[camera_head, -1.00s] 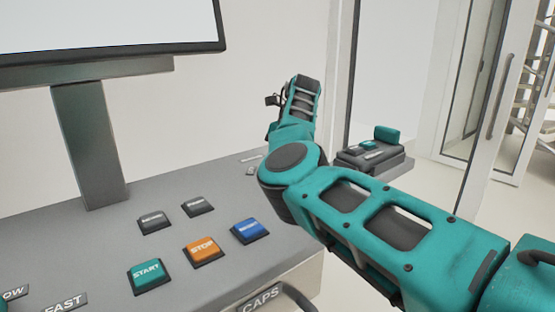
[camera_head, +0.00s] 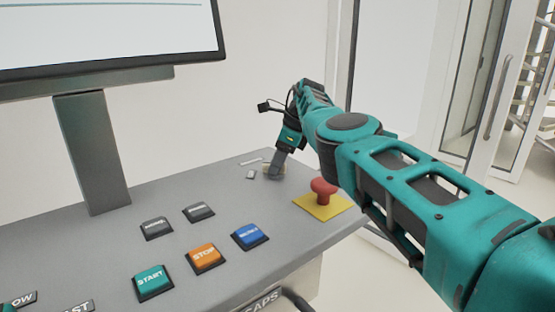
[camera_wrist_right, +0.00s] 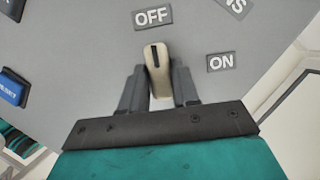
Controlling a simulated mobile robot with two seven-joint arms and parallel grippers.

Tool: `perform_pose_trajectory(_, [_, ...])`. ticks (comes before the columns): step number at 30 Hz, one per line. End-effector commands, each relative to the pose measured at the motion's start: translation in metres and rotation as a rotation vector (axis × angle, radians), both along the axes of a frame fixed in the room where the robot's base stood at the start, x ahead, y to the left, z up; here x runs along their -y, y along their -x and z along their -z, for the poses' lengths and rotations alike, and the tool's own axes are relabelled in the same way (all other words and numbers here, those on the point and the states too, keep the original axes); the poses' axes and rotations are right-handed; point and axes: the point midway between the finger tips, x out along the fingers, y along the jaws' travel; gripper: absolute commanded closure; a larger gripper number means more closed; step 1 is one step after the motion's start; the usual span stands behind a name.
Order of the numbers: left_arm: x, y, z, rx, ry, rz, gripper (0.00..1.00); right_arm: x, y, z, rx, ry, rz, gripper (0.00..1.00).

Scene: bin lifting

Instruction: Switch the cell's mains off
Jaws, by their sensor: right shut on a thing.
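The mains switch (camera_wrist_right: 156,72) is a cream rotary knob with a dark line along its top. In the right wrist view it points up at the OFF label (camera_wrist_right: 152,16); the ON label (camera_wrist_right: 221,62) lies to its right. My right gripper (camera_wrist_right: 158,88) has one finger on each side of the knob, shut on it. In the head view my right gripper (camera_head: 275,170) reaches down to the console's back right, and its fingers largely hide the knob. My left gripper is not in view.
The grey console (camera_head: 150,200) carries a red mushroom button (camera_head: 323,190) on a yellow plate, close to my right arm. START (camera_head: 151,281), STOP (camera_head: 206,257) and blue (camera_head: 250,236) buttons sit in front. A monitor (camera_head: 100,40) stands at the left.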

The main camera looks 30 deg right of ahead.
Motion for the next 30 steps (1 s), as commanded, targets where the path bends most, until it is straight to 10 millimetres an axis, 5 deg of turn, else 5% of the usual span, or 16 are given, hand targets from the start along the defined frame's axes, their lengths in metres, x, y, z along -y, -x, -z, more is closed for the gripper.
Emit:
perform_pose_trajectory(20, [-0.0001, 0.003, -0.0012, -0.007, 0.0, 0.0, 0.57, -0.0001, -0.0008, -0.0012, 0.004, 0.0, -0.028, 1.0])
perform_pose_trajectory(21, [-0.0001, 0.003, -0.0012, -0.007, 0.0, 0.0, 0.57, -0.0001, -0.0008, -0.0012, 0.004, 0.0, -0.028, 0.67])
perform_pose_trajectory(27, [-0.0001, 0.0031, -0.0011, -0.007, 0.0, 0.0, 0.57, -0.0001, -0.0005, -0.0007, 0.002, 0.0, -0.027, 0.49])
perform_pose_trajectory(30, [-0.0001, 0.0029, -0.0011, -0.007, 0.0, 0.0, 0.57, -0.0001, -0.0003, -0.0004, 0.001, 0.0, -0.028, 0.49])
